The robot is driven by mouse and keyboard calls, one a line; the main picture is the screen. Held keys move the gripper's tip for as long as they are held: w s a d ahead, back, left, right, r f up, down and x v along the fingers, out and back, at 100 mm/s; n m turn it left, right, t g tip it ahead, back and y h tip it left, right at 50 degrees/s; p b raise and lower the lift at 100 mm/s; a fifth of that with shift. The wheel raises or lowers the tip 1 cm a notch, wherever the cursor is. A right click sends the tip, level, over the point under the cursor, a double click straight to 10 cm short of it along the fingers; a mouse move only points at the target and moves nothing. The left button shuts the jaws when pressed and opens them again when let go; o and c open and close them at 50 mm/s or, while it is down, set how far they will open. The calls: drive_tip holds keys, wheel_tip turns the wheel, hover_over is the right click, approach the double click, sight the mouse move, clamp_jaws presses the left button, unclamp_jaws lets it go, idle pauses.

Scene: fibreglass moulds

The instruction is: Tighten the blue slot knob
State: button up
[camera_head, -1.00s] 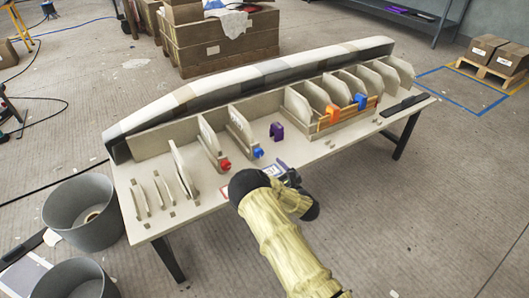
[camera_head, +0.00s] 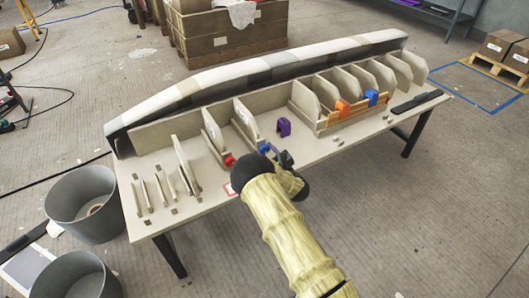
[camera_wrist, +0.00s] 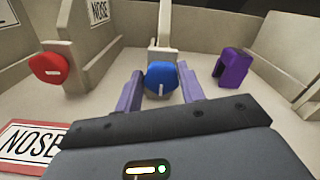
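The blue slot knob (camera_wrist: 161,78) is round with a pale slot mark and sits at the front of an upright beige rib. In the wrist view my gripper (camera_wrist: 160,88) is open, with one purple finger on each side of the knob. A gap shows at the right finger; whether the left finger touches the knob I cannot tell. In the head view the knob (camera_head: 264,148) shows just beyond my gripper (camera_head: 280,157), partly hidden by my arm.
A red knob (camera_wrist: 49,67) is to the left, above a NOSE label (camera_wrist: 32,143) on the table. A purple clip (camera_wrist: 232,67) stands to the right. Grey bins (camera_head: 80,205) stand at the left.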

drive_tip(key=shift+d+f, duration=0.1)
drive_tip(key=shift+d, duration=0.15)
drive_tip(key=c, duration=0.3)
drive_tip(key=shift+a, duration=0.3)
drive_tip(key=shift+c, duration=0.7)
drive_tip(key=shift+d, duration=0.25)
drive_tip(key=shift+f+m, duration=0.1)
drive_tip(key=shift+m, duration=0.3)
drive_tip(key=m, duration=0.4)
drive_tip(key=shift+p, duration=0.3)
drive_tip(key=m+p, duration=0.1)
drive_tip(key=m, duration=0.5)
